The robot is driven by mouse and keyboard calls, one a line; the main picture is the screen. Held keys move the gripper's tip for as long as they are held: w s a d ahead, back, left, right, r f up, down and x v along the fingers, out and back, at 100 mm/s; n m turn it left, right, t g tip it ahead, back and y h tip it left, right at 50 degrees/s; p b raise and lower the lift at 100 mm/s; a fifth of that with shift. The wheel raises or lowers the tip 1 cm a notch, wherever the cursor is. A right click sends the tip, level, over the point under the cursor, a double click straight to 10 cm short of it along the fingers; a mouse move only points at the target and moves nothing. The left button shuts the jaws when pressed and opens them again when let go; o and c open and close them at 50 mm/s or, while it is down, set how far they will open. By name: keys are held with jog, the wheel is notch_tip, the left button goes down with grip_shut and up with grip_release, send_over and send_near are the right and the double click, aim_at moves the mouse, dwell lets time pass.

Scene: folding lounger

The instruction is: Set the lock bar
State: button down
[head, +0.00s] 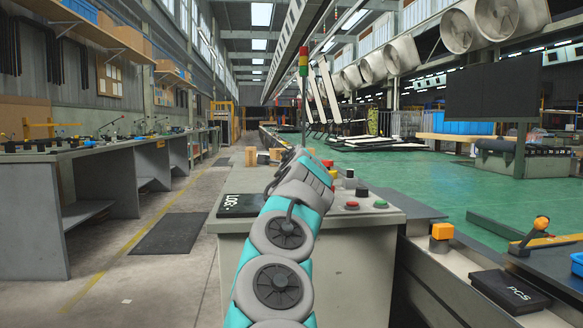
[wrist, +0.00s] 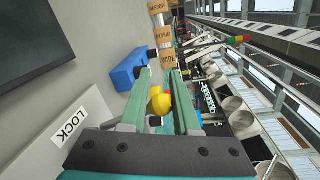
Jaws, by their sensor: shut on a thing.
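In the wrist view my gripper (wrist: 160,75) has its two pale green fingers on either side of a round yellow knob (wrist: 160,103), which fills the gap between them. A bit of red shows beside the knob. A blue block (wrist: 128,72) lies just left of the left finger. A pale plate (wrist: 68,128) marked LOCK is at the lower left. In the head view my arm reaches over the grey console (head: 345,250) and hides most of the gripper area. I cannot make out a lock bar clearly.
On the console are a black LOG pad (head: 238,205), a red button (head: 352,204) and a green button (head: 380,203). Small wooden blocks (head: 262,157) stand behind. A lever with an orange knob (head: 542,222) is at the right.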

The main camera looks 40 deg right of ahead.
jog(key=shift+d+f+n, duration=0.2)
jog(key=shift+f+n, duration=0.2)
jog(key=shift+f, duration=0.35)
jog(key=shift+d, duration=0.1)
jog(key=c, duration=1)
grip_release()
jog(key=shift+d+f, duration=0.1)
jog(key=o, duration=0.4)
jog(key=shift+r, duration=0.3)
jog(key=shift+o, duration=0.2)
jog(key=shift+r, duration=0.15)
jog(key=shift+a, duration=0.2)
jog(key=shift+a, duration=0.1)
jog(key=shift+b+v, duration=1.3)
jog(key=shift+v, duration=2.55)
